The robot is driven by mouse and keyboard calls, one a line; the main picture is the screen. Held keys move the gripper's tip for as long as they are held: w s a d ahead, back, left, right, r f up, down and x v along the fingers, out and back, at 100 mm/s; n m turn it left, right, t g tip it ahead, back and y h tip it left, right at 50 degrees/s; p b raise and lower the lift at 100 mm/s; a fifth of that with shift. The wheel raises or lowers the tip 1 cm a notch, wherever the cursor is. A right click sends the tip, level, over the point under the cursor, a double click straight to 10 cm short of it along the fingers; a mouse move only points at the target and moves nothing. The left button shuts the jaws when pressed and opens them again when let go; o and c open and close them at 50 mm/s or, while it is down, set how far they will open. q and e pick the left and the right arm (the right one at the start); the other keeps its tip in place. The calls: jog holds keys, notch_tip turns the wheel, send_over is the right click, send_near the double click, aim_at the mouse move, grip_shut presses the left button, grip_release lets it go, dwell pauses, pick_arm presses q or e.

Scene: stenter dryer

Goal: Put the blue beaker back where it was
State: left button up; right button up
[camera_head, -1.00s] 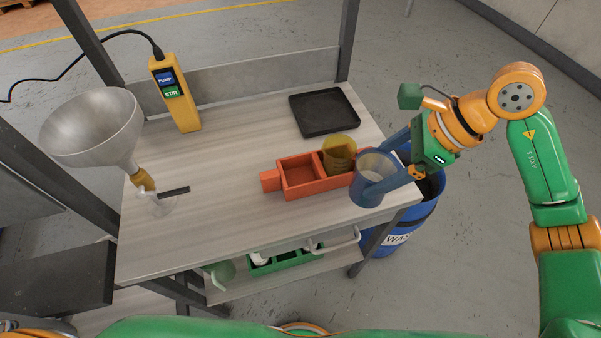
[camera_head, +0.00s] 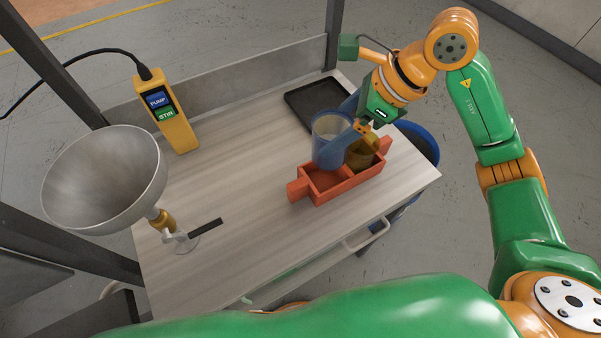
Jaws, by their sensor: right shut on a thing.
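The blue beaker (camera_head: 328,146) is held by my right gripper (camera_head: 340,133), which is shut on it. The beaker is roughly upright and appears just above or partly over the left compartment of the red two-compartment carrier (camera_head: 337,190). I cannot tell whether its base touches the carrier. A yellow beaker (camera_head: 361,153) is in the carrier's right compartment, partly hidden by my gripper. My left gripper is not in view.
A black tray (camera_head: 300,98) lies behind the carrier. A metal funnel (camera_head: 105,185) and a yellow pump/stir control box (camera_head: 166,115) stand at the left. A blue waste drum (camera_head: 424,146) is beyond the right edge. The front tabletop is clear.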

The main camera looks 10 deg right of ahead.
aim_at(334, 160)
jog(key=f, duration=0.3)
jog(key=shift+w+a+f, duration=0.1)
jog(key=shift+a+f, duration=0.15)
jog(key=shift+a, duration=0.15)
jog(key=f, duration=0.2)
jog(key=d+f+p, duration=0.1)
jog(key=f, duration=0.3)
jog(key=shift+s+d+f, duration=0.15)
jog(key=shift+s, duration=0.1)
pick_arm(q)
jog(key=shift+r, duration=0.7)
pick_arm(e)
jog(key=shift+w+a+f, duration=0.15)
jog(key=shift+a, duration=0.1)
jog(key=shift+f, duration=0.15)
jog(key=o, duration=1.3)
jog(key=shift+d, duration=0.1)
jog(key=shift+r, duration=0.3)
jog(key=shift+d+r, duration=0.2)
jog(key=shift+r, duration=0.1)
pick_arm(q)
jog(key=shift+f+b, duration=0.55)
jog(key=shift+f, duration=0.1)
pick_arm(e)
jog(key=v, duration=1.1)
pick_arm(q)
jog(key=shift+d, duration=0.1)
